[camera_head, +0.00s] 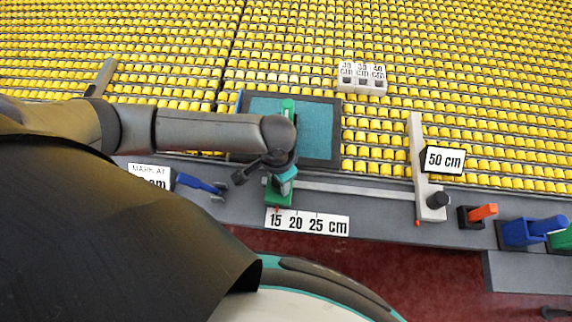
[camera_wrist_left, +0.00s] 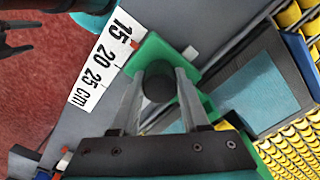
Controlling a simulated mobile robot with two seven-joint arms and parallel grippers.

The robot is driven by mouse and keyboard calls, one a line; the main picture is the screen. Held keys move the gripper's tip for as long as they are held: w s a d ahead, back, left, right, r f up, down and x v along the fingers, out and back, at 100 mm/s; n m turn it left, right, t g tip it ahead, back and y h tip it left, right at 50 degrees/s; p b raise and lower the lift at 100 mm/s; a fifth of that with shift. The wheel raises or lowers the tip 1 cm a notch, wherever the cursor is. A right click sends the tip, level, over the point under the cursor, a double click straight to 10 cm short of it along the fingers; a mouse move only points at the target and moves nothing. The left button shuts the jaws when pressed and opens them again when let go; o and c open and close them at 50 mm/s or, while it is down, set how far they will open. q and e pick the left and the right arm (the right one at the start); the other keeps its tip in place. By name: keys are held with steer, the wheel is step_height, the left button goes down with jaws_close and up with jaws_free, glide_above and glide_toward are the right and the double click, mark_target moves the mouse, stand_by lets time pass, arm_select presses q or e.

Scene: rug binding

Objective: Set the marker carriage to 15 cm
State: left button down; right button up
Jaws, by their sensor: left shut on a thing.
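The marker carriage (camera_head: 277,194) is a green block on the rail above the white scale (camera_head: 307,222) printed 15, 20, 25 cm. My left gripper (camera_head: 280,178) is over it, shut on its dark round knob. In the left wrist view both fingers flank the knob (camera_wrist_left: 158,82) on the green carriage (camera_wrist_left: 150,52). A small red pointer (camera_wrist_left: 134,45) on the carriage lies beside the 15 end of the scale (camera_wrist_left: 97,62), at or very near the 15 mark. The card reading "MARK AT" (camera_head: 150,170) has its number partly hidden by my arm.
A teal panel (camera_head: 318,140) lies behind the carriage. A white bar with a 50 cm label (camera_head: 444,160) crosses the rail to the right. Blue-handled pliers (camera_head: 198,184) lie left of the carriage. Orange and blue clamps (camera_head: 520,231) stand at the right. Small labelled blocks (camera_head: 362,78) sit behind.

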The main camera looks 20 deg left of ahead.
arm_select(q)
steer(key=shift+a, duration=0.25)
steer(key=shift+c, duration=1.9)
jaws_free()
step_height(320, 180, up, 15)
steer(key=p, duration=0.3)
steer(key=shift+r, duration=0.15)
